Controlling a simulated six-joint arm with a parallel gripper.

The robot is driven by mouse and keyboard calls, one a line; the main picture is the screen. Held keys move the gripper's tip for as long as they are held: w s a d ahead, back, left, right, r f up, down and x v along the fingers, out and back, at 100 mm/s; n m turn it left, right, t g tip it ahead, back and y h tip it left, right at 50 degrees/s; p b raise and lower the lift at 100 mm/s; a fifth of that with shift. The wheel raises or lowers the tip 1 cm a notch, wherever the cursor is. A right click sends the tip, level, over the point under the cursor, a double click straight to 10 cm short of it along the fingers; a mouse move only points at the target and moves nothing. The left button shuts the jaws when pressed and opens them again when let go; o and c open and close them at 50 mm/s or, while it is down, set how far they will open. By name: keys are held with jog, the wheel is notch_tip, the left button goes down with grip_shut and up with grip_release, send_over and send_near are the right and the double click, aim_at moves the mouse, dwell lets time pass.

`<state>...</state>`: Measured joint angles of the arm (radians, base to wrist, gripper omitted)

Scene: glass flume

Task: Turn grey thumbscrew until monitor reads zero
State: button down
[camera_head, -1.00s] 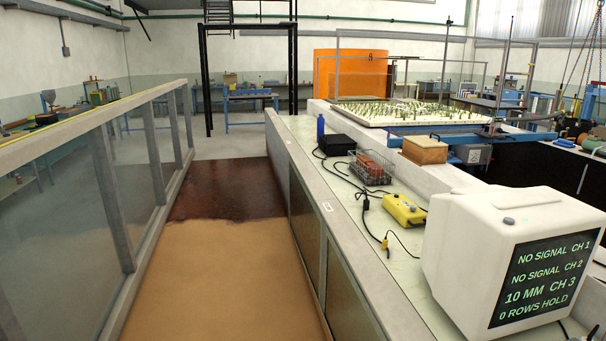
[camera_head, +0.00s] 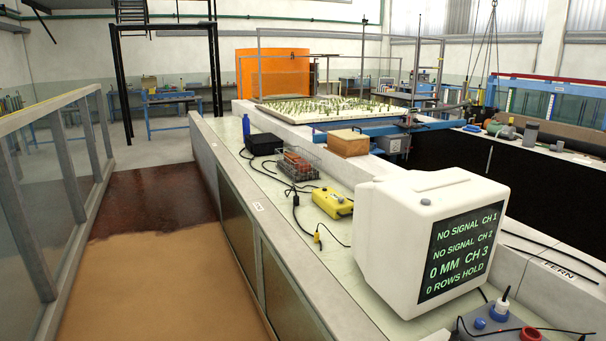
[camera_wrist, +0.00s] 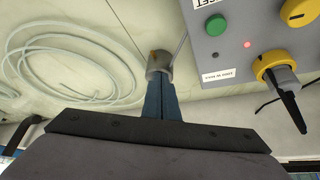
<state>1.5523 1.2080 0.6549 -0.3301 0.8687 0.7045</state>
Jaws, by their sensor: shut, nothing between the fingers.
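The white monitor (camera_head: 400,215) stands on the bench at the right of the head view. Its dark screen (camera_head: 458,253) reads "NO SIGNAL CH 1", "NO SIGNAL CH 2", "0 MM CH 3" and "0 ROWS HOLD" in green. In the wrist view a small grey cylindrical piece (camera_wrist: 159,61), which looks like the grey thumbscrew, sits right at my fingertips. My gripper (camera_wrist: 162,90) is shut and empty, its blue fingers together. I cannot tell whether the tips touch the grey piece. My gripper is not in the head view.
A grey control box (camera_wrist: 235,50) with a green button and yellow knobs is close right of my fingers. Coiled clear tubing (camera_wrist: 70,60) lies left. On the bench are a yellow box (camera_head: 332,203) with cables and a wire basket (camera_head: 297,166).

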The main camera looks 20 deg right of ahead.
notch_tip(320, 180, up, 6)
jog(key=p, duration=0.3)
jog(key=shift+f, duration=0.2)
